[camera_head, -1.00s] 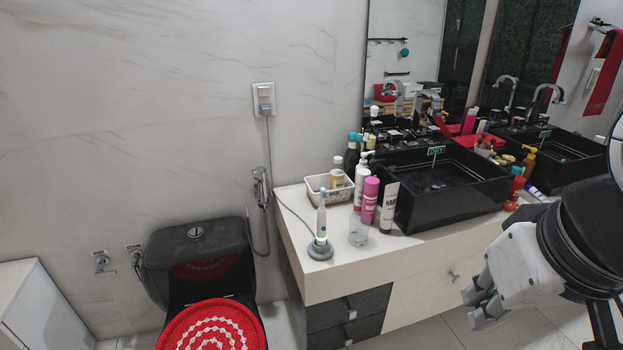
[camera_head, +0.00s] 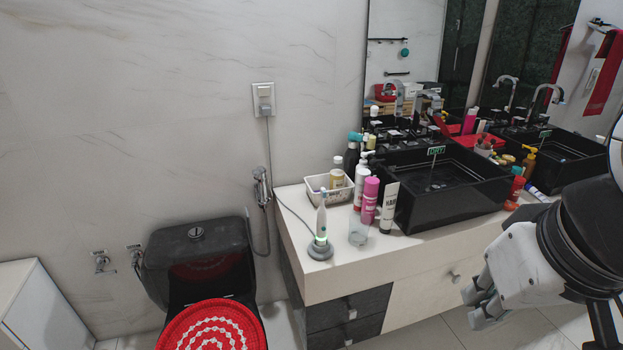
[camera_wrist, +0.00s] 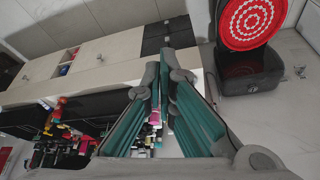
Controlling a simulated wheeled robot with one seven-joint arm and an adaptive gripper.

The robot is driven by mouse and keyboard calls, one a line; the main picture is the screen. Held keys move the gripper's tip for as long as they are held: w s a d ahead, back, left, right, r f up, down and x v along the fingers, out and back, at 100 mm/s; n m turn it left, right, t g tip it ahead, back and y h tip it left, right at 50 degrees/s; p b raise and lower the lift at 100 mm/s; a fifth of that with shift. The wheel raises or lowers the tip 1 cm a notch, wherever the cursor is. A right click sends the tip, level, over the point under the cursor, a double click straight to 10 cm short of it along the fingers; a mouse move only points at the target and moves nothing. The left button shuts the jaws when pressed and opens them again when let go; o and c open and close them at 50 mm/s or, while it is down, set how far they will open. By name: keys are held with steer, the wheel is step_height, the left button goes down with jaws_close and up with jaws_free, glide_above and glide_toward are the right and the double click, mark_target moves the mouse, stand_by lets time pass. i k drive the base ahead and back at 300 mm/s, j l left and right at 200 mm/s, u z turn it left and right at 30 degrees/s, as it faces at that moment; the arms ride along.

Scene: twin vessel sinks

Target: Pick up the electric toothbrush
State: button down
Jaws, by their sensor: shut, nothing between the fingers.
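The electric toothbrush (camera_head: 321,222) is white with a green-lit lower part. It stands upright on a round grey charging base (camera_head: 320,250) near the left front corner of the white counter (camera_head: 350,276). My gripper (camera_head: 474,306) is at the lower right in the head view, in front of the counter and well apart from the toothbrush. In the wrist view my gripper (camera_wrist: 158,75) has its fingers close together with nothing between them. I cannot make out the toothbrush in the wrist view.
A clear glass (camera_head: 358,234) stands just right of the toothbrush. Close behind are a pink can (camera_head: 370,200), a white tube (camera_head: 389,208) and a white basket (camera_head: 318,190). A black sink (camera_head: 440,190) fills the counter's middle. A black toilet (camera_head: 195,255) stands left.

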mark_target(321, 236)
steer(key=i+l+u, duration=0.1)
steer(key=i+l, duration=1.1)
steer(key=i, duration=0.1)
